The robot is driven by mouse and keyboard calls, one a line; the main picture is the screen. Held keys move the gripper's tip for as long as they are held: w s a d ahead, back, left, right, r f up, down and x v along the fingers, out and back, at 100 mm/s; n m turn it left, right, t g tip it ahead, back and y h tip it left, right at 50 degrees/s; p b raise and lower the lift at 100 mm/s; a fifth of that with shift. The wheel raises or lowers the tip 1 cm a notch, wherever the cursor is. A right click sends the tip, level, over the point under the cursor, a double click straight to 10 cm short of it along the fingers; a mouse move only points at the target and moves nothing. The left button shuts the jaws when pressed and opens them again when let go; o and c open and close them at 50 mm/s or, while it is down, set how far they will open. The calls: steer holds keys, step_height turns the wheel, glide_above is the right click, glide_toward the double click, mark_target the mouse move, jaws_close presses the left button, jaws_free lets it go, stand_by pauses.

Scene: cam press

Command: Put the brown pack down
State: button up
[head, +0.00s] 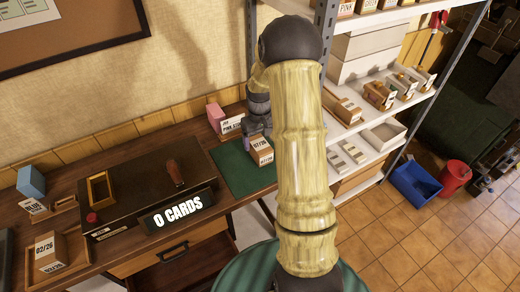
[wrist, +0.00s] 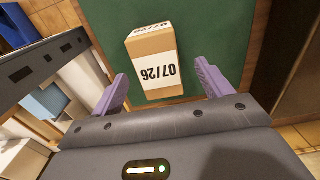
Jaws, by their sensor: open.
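The brown pack (wrist: 156,79) has a white label reading 07/26. It rests on the green mat (wrist: 230,40) in the wrist view, and it also shows on the mat in the head view (head: 261,146). My gripper (wrist: 161,92) is open, with a purple finger on each side of the pack's near end. Gaps show between both fingers and the pack. In the head view my gripper (head: 257,128) is at the mat's far right part, partly hidden by my arm. The mat's bare left part shows in the head view (head: 232,177).
A press with a "0 CARDS" sign (head: 181,210) stands left of the mat. A pink pack (head: 216,118) with a label stands behind the mat. Another brown pack (head: 47,252) marked 02/26 is at the far left. Shelves (head: 352,190) with packs stand at right.

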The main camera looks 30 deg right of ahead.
mark_target(260, 144)
steer(key=shift+w+d+f+p, duration=0.1)
steer(key=shift+f+p, duration=0.4)
steer(key=shift+f, duration=0.8)
steer(key=shift+w+d+f+p, duration=0.1)
steer(key=shift+f+p, duration=0.35)
steer(key=shift+f, duration=0.85)
steer(key=c, duration=1.3)
step_height(260, 144, up, 10)
steer(key=shift+r+b, duration=0.1)
steer(key=shift+b, duration=0.9)
